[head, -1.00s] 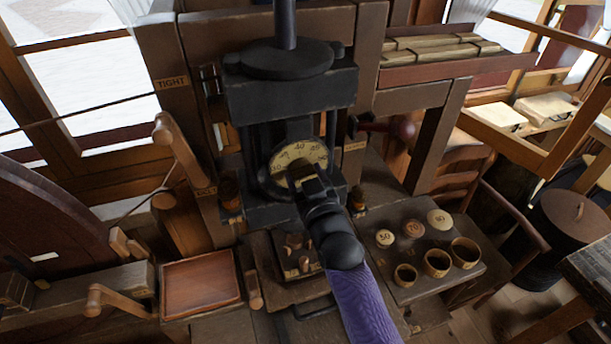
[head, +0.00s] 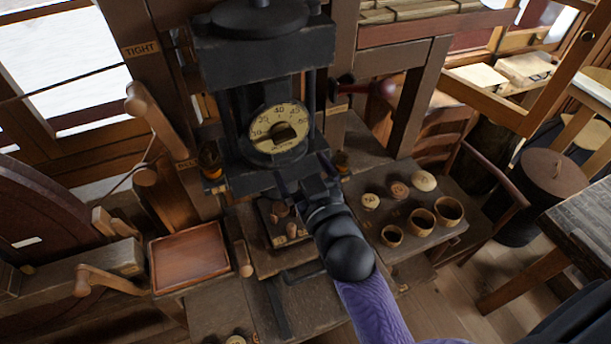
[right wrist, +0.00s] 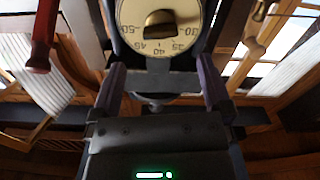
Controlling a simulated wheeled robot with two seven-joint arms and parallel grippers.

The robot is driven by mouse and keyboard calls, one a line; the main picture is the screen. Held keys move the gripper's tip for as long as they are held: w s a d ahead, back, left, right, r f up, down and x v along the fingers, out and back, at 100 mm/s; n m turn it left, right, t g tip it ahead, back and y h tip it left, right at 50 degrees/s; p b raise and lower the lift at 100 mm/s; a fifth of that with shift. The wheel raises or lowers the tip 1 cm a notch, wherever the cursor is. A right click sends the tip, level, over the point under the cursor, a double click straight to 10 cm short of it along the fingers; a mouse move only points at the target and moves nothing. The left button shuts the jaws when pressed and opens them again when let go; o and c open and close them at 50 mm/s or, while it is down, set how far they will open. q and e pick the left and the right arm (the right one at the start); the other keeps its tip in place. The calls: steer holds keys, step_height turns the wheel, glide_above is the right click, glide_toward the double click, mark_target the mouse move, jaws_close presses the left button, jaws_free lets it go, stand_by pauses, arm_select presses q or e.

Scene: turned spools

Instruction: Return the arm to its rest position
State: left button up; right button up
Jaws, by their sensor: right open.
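My right arm with its purple sleeve reaches up from the bottom of the head view. Its right gripper (head: 302,174) is open and empty, just in front of and below the round dial (head: 270,116) on the black press. The dial is cream with dark numbers and has a dark knob (head: 285,133) at its middle. In the right wrist view the two purple-grey fingers of the right gripper (right wrist: 163,85) stand wide apart, with the dial (right wrist: 130,15) and its brassy knob (right wrist: 160,20) beyond them, apart from the fingertips. My left gripper is not in view.
A small dark tray with wooden pegs (head: 280,215) lies beneath the gripper. Several wooden cups (head: 422,221) and round discs (head: 398,190) stand on the right shelf. An empty reddish tray (head: 190,258) and a crank handle (head: 108,282) are at the left. Open floor shows at lower right.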

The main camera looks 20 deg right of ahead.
steer(key=shift+s, duration=1.1)
